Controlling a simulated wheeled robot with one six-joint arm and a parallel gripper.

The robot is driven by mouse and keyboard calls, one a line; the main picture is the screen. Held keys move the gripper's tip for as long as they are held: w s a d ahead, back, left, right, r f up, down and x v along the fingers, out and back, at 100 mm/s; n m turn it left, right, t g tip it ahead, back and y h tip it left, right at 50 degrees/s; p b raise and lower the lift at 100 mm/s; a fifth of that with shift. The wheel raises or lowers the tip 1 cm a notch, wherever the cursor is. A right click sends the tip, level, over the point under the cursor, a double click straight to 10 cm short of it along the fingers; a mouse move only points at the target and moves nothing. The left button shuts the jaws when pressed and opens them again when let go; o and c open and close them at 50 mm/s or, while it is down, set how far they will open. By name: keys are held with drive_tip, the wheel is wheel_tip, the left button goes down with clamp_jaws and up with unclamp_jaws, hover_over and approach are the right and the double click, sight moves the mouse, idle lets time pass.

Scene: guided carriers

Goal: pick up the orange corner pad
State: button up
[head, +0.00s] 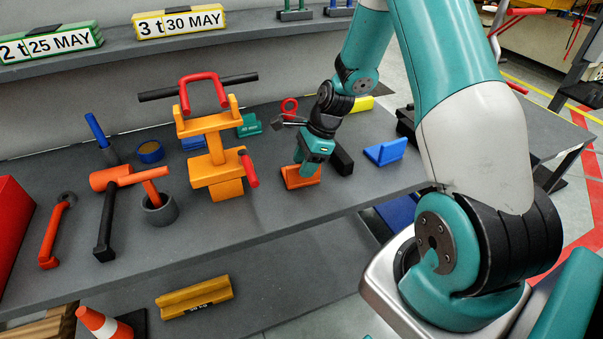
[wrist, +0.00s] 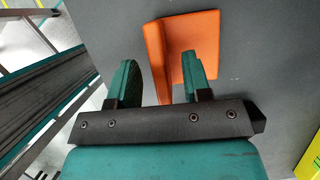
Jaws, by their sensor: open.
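The orange corner pad (head: 293,180) is an L-shaped piece on the grey bench top, partly hidden by my gripper in the head view. My gripper (head: 308,168) points down right over it. In the wrist view the pad (wrist: 196,32) shows a flat plate at the right and a raised wall at the left. My gripper (wrist: 160,72) is open, and the near end of that wall reaches between its two green fingers. The right finger overlaps the flat plate in the picture. I cannot tell whether either finger touches the pad.
A blue corner pad (head: 385,151) stands to the right and a dark block (head: 342,160) lies close by. A yellow-orange clamp-like fixture (head: 218,150) with red handles stands to the left. A yellow pad (head: 195,297) lies on the lower shelf. Bench in front is clear.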

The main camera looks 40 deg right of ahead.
drive_tip(key=shift+x, duration=1.4)
drive_tip(key=shift+d, duration=0.1)
clamp_jaws()
drive_tip(key=shift+r, duration=0.15)
